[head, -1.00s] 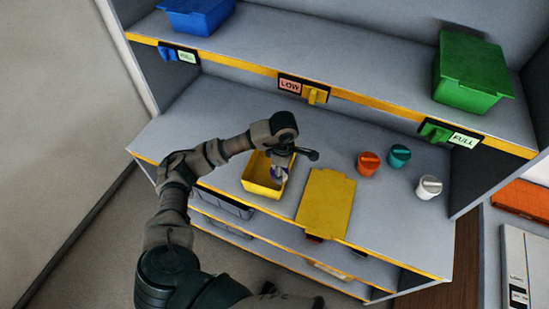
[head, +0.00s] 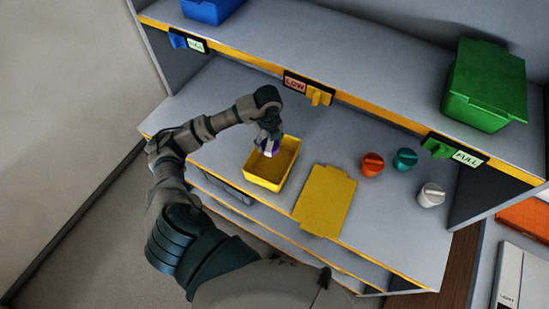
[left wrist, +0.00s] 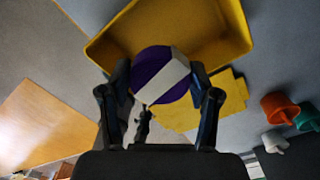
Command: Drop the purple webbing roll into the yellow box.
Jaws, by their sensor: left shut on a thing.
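The purple webbing roll (left wrist: 152,68) has a white band across it and sits between the fingers of my left gripper (left wrist: 160,76) in the left wrist view. In the head view the left gripper (head: 268,147) points down at the back left part of the open yellow box (head: 265,184), shut on the roll, of which a small purple and white part shows. The box also shows beyond the roll in the left wrist view (left wrist: 108,42). The roll's exact height against the rim is hard to tell. My right gripper is not in view.
A yellow lid (head: 325,202) lies right of the box. The upper shelf edge (head: 375,112) runs behind, with a green box (head: 487,85) and a blue box (head: 211,9) above.

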